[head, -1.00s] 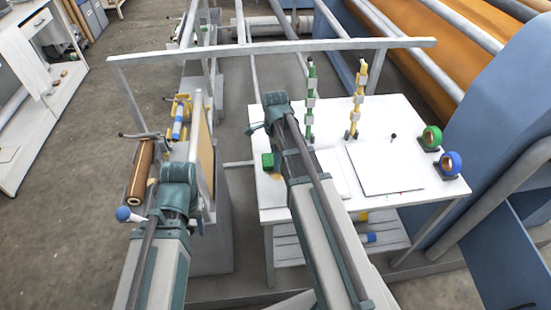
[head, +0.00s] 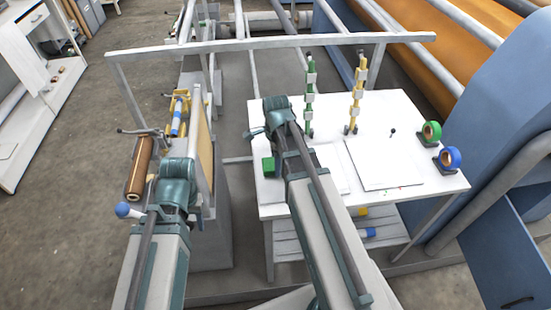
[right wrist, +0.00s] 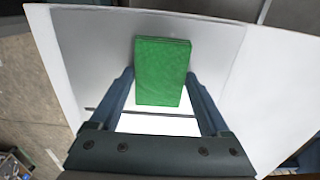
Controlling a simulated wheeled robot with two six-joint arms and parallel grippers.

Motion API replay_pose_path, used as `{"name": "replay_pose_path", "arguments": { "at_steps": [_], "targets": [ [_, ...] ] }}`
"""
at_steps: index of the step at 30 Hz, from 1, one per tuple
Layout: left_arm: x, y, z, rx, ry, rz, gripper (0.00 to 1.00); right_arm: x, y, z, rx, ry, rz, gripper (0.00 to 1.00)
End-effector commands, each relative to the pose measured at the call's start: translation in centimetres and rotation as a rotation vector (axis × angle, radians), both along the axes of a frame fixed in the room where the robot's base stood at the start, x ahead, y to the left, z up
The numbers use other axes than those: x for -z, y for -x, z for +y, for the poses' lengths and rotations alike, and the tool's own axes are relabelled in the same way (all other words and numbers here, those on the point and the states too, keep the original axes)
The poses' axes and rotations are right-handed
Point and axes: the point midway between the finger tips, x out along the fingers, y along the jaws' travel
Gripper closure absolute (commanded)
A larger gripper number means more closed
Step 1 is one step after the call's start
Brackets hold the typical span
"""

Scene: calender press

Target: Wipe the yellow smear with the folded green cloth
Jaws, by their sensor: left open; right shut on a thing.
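The folded green cloth (right wrist: 162,72) is between the two fingers of my right gripper (right wrist: 160,82) in the right wrist view, over a grey surface and the white table. In the head view the cloth (head: 268,166) shows as a small green block at the table's left side, beside my right arm. My right gripper is shut on it; its fingers are mostly hidden in the head view. My left gripper (head: 178,180) is open and empty at the left, near a brown roll; its fingertips are hard to make out. I cannot make out the yellow smear in either view.
A grey rail (head: 270,48) crosses behind. The brown roll (head: 140,168) is at left.

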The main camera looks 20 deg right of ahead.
Motion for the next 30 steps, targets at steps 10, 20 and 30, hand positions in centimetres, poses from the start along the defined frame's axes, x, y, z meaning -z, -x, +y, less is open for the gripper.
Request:
{"name": "replay_pose_path", "arguments": {
  "at_steps": [10, 20, 30],
  "targets": [
    [-0.1, 0.0, 0.0, 0.0, 0.0, 0.0, 0.53, -0.1, 3.1, 0.8, -0.001, -0.002, 0.007, 0.64],
    [-0.1, 0.0, 0.0, 0.0, 0.0, 0.0, 0.53, -0.1, 3.6, 0.9, 0.0, -0.001, 0.003, 0.64],
    [-1.7, 0.0, 0.0, 0.0, 0.0, 0.0, 0.53, -1.7, 3.6, 0.9, 0.0, 0.0, 0.002, 0.64]
  ]
}}
